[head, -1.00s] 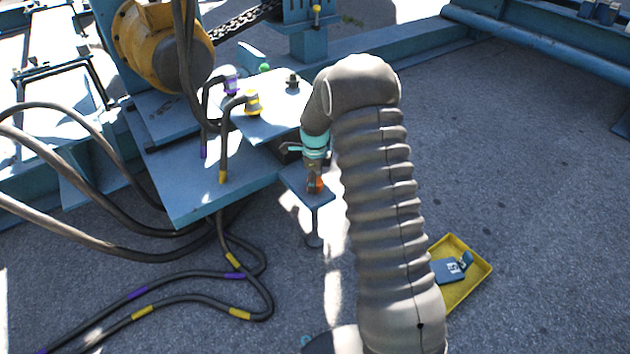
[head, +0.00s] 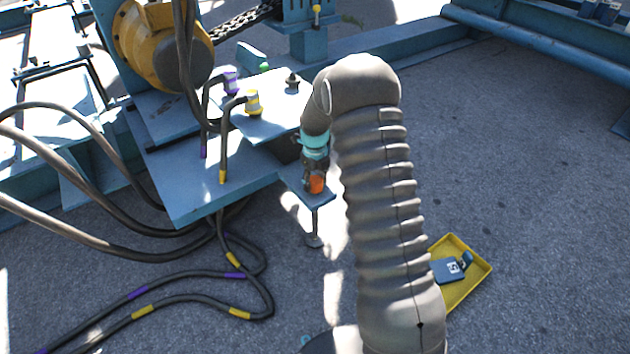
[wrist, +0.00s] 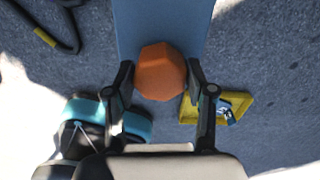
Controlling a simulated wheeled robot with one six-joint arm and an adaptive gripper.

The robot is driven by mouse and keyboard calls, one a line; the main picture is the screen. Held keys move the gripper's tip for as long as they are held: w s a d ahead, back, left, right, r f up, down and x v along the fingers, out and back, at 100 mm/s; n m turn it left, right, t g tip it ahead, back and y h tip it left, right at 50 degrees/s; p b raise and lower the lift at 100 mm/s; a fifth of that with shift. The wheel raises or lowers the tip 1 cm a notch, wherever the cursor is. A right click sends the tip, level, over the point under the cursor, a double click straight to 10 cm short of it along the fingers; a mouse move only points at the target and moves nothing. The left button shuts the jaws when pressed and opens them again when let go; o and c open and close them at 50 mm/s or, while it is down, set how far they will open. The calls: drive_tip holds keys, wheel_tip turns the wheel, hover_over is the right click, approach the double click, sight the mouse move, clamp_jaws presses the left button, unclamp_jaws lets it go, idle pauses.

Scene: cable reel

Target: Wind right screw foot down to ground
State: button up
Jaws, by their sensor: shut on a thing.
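The right screw foot has an orange faceted knob (head: 316,184) on top of a blue bracket plate (head: 323,199). Its thin rod and round foot pad (head: 314,241) hang below the plate; I cannot tell whether the pad touches the ground. My gripper (head: 314,175) points down at the knob from above. In the wrist view the orange knob (wrist: 160,71) sits between the two dark fingers of my gripper (wrist: 160,86), which is shut on it. The blue plate (wrist: 160,20) lies beneath the knob.
A yellow tray (head: 478,284) with a blue tagged piece lies on the asphalt at right. A blue deck (head: 200,185) with upright cable connectors stands left of the foot. Dark cables (head: 190,298) with coloured bands run over the ground at left. The asphalt at right is mostly clear.

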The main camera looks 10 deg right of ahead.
sight(315, 180)
idle(0.4)
drive_tip(key=o, duration=1.1)
drive_tip(key=n, duration=0.5)
drive_tip(key=shift+n, duration=0.4)
drive_tip(key=n, duration=0.6)
drive_tip(key=shift+n, duration=0.3)
drive_tip(key=n, duration=1.2)
drive_tip(key=shift+b, duration=0.4)
wheel_tip(315, 180, up, 14)
drive_tip(key=p, duration=0.1)
drive_tip(key=shift+n, duration=0.3)
